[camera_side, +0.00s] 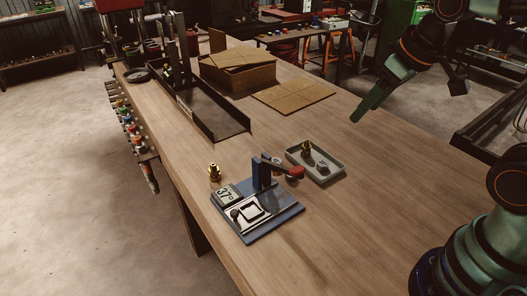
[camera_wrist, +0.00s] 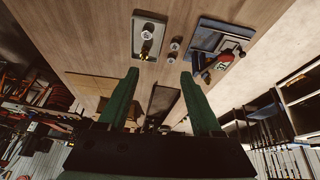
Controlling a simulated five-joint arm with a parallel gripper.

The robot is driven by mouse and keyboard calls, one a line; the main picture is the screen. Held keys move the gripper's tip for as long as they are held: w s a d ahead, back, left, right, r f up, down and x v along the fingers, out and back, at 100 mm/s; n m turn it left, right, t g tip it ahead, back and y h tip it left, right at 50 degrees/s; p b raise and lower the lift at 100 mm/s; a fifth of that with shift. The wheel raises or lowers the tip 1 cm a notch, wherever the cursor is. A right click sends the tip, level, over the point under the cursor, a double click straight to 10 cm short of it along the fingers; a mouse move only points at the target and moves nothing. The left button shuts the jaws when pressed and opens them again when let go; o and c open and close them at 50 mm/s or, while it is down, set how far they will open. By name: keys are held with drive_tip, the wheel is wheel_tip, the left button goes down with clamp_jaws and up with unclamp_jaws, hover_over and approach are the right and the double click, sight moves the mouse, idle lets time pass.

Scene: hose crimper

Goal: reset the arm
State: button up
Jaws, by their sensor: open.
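The hose crimper (camera_side: 285,221) stands on the wooden bench, with a blue base, a blue post, a red-ended lever (camera_side: 296,172) and a plate marked 37°. It also shows at the upper right of the wrist view (camera_wrist: 207,40). A brass fitting (camera_side: 214,174) stands upright on the bench to its left. A grey tray (camera_side: 331,178) behind the crimper holds another brass fitting (camera_side: 306,149) and a small grey piece. My gripper (camera_side: 408,104) is open and empty, raised at the upper right, well apart from these things. In the wrist view its green fingers (camera_wrist: 160,75) are spread.
A long dark open-ended trough (camera_side: 232,124), a cardboard box (camera_side: 237,75) and flat cardboard (camera_side: 293,97) occupy the bench's far part. Several coloured items hang along its left edge. The bench right of the crimper and tray is clear. Shelves stand beyond.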

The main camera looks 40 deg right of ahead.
drive_tip(key=shift+s+a+m+t, duration=0.2)
drive_tip(key=shift+s+m+t, duration=0.1)
drive_tip(key=shift+s+m, duration=0.35)
drive_tip(key=shift+r, duration=0.1)
idle(0.9)
